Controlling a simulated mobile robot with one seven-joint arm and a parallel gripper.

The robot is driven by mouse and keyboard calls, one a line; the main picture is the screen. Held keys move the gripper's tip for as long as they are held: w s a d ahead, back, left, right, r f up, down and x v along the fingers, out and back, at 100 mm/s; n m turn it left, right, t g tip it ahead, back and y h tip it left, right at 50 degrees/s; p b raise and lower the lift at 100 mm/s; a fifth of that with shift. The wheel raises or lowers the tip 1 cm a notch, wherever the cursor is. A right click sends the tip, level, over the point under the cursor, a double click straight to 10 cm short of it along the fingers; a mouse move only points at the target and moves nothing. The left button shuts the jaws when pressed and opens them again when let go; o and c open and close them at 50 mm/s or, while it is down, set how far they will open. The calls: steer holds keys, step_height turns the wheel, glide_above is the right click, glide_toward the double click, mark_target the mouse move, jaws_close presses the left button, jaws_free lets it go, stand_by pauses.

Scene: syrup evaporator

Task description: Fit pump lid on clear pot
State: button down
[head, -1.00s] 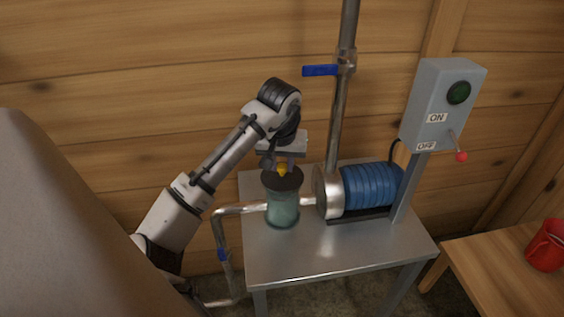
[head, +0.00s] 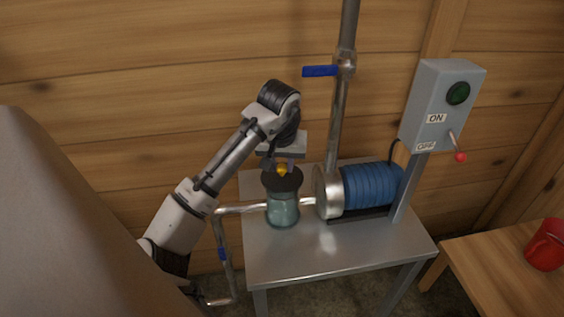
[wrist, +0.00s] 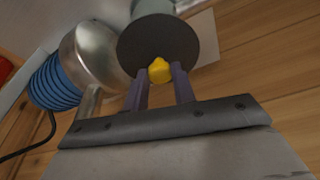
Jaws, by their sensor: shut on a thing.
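The pump lid is a dark round disc (head: 284,184) with a yellow knob (head: 282,169) on top. In the head view it lies over the top of the clear pot (head: 284,211), which stands upright on the metal table. My gripper (head: 283,161) is above the lid, its fingers shut on the yellow knob. In the wrist view the knob (wrist: 160,72) is between the fingertips (wrist: 161,66), and the disc (wrist: 158,38) hides most of the pot (wrist: 150,7). I cannot tell whether the lid touches the pot's rim.
A blue ribbed motor with a metal pump head (head: 326,192) stands close right of the pot on the metal table (head: 330,250). A vertical pipe with a blue valve handle (head: 320,71) rises behind. A switch box (head: 440,105) and red mug (head: 546,246) are to the right.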

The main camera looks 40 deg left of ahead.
stand_by(0.3)
steer(key=c, duration=1.1)
jaws_free()
steer(key=v, duration=1.3)
steer(key=shift+s+r+b, duration=0.1)
steer(key=shift+r+b, duration=0.25)
